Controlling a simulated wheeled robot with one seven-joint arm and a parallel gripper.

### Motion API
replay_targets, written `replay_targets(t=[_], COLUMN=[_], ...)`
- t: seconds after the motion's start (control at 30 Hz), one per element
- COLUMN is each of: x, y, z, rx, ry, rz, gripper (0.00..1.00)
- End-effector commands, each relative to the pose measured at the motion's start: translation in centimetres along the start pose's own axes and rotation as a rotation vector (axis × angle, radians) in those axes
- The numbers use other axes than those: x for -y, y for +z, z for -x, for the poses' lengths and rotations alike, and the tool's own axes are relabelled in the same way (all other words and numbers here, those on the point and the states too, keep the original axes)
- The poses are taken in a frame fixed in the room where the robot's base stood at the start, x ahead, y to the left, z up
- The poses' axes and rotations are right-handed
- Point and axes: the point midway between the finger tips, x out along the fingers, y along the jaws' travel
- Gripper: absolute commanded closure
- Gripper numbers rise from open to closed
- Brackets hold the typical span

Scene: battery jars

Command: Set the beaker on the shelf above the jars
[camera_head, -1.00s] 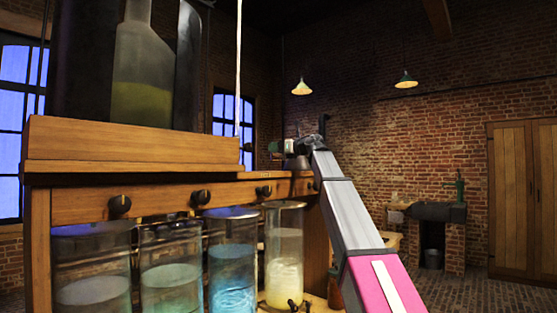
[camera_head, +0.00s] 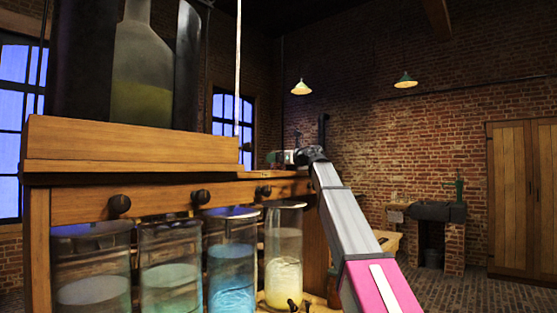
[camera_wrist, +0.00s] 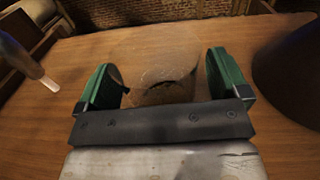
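The beaker (camera_wrist: 157,58) is clear glass and shows in the wrist view between the green finger pads of my gripper (camera_wrist: 165,80). The pads stand close on both its sides and appear shut on it. The brown wooden shelf top (camera_wrist: 285,150) shows around and through the beaker; whether its base touches the wood I cannot tell. In the head view my gripper (camera_head: 283,157) is small, at the right end of the shelf (camera_head: 300,183), and the beaker is hard to make out. Below the shelf stand several glass jars (camera_head: 232,262) with pale or blue liquid.
A dark rounded object (camera_wrist: 292,70) stands close right of my gripper in the wrist view. A pale rod (camera_wrist: 25,58) is at the left. In the head view a raised wooden box (camera_head: 120,145) carries a large bottle (camera_head: 143,75) and dark cylinders. Bare wood lies around the beaker.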

Motion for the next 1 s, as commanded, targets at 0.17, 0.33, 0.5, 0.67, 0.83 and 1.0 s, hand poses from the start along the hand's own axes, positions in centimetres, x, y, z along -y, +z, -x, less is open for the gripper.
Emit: replay_targets(t=[0.17,0.33,0.5,0.67,0.83,1.0], x=[0.0,-0.1,-0.1,-0.1,-0.1,0.0], y=[0.1,0.2,0.1,0.1,0.2,0.2], z=[0.0,1.2,4.3,7.6,10.3,11.7], rx=[0.0,0.0,0.0,0.0,0.0,0.001], ry=[0.0,-0.001,-0.002,-0.002,-0.001,-0.001], rz=[0.0,0.0,0.001,0.0,0.0,0.0], gripper=[0.07,0.07,0.07,0.07,0.07,0.07])
